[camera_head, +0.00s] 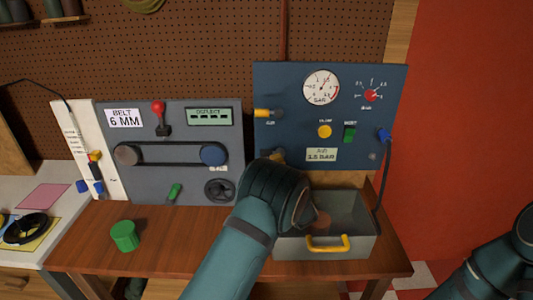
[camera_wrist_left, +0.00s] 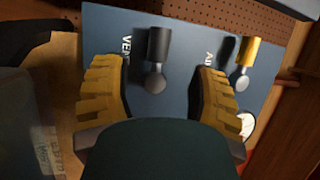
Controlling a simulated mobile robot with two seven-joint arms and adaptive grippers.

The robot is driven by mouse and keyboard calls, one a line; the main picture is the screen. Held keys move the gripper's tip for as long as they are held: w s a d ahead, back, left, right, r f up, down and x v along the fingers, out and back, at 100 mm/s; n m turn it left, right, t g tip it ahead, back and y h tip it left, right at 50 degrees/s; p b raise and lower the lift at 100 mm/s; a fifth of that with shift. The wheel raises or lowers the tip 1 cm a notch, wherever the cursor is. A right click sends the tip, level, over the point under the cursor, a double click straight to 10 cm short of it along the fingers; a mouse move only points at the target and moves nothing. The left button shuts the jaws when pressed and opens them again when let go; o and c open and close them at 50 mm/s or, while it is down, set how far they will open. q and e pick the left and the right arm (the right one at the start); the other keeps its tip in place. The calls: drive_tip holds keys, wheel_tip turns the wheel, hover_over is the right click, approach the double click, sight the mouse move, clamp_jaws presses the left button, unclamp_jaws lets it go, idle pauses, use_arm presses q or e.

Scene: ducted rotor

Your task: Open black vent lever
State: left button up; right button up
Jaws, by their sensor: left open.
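A gap shows on both sides, and I cannot tell the depth between fingertips and lever. My right gripper is out of view.
A yellow lever (camera_wrist_left: 247,52), marked "AIR", sits beside the vent lever. The panel also bears a gauge (camera_head: 320,87), a red knob (camera_head: 370,95) and a green switch (camera_head: 349,134). A grey drawer (camera_head: 360,247) lies below. A green cylinder (camera_head: 124,236) stands on the bench.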

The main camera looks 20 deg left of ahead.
sight(268, 155)
use_arm(q)
drive_tip(key=x, duration=0.7)
drive_tip(key=shift+w+a+p, duration=0.15)
drive_tip(key=shift+a+p, duration=0.05)
drive_tip(key=shift+p, duration=0.1)
clamp_jaws()
